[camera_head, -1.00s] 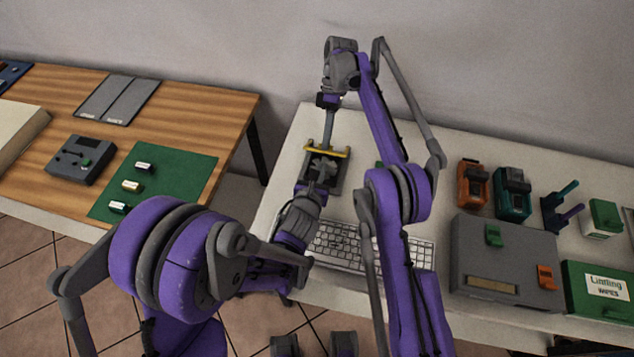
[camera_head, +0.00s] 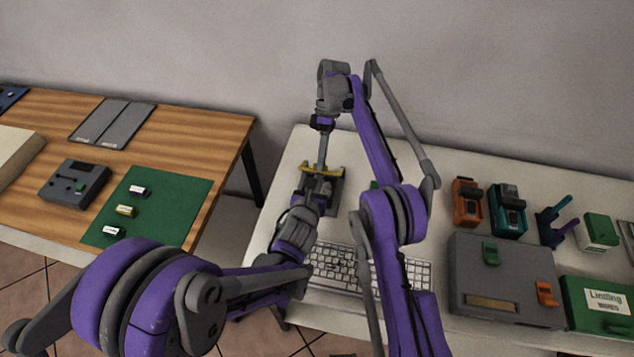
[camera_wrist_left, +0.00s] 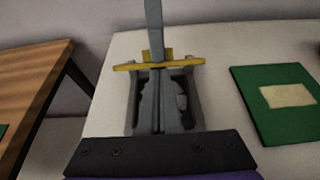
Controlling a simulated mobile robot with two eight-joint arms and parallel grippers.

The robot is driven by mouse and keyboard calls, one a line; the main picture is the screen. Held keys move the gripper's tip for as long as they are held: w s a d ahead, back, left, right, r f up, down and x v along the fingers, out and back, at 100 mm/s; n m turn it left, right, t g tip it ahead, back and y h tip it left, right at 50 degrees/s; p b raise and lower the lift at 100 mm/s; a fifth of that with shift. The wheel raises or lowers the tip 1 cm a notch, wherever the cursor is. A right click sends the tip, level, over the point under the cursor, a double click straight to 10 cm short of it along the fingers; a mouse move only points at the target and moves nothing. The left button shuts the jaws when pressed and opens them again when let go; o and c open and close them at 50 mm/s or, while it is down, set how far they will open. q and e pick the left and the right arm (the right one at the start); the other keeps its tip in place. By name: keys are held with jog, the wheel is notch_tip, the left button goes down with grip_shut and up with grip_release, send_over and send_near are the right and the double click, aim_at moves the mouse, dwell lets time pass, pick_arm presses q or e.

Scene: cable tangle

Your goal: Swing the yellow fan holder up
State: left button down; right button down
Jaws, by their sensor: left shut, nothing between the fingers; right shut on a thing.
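The yellow fan holder (camera_head: 335,170) is a thin bar across the far part of a grey unit (camera_head: 336,192) on the white table. In the left wrist view the holder (camera_wrist_left: 128,67) has a small raised block at its middle. My right gripper (camera_head: 321,167) comes down from above, shut on the holder; its fingers (camera_wrist_left: 156,58) hide part of the middle. My left gripper (camera_head: 322,183) is shut and empty, low over the grey unit on the near side of the holder. In the left wrist view its fingers (camera_wrist_left: 158,75) point at the bar; contact cannot be told.
A keyboard (camera_head: 345,265) lies in front of the unit. To the right are a grey case (camera_head: 505,265), an orange device (camera_head: 466,203), a teal device (camera_head: 507,212) and a green box (camera_head: 600,303). A wooden table (camera_head: 190,150) stands to the left, across a gap.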

pick_arm(q)
jog(key=shift+w+r, duration=0.25)
jog(key=shift+w, duration=0.05)
pick_arm(e)
jog(key=c, duration=0.9)
grip_release()
jog(key=shift+s+a+f, duration=0.1)
jog(key=shift+f, duration=0.05)
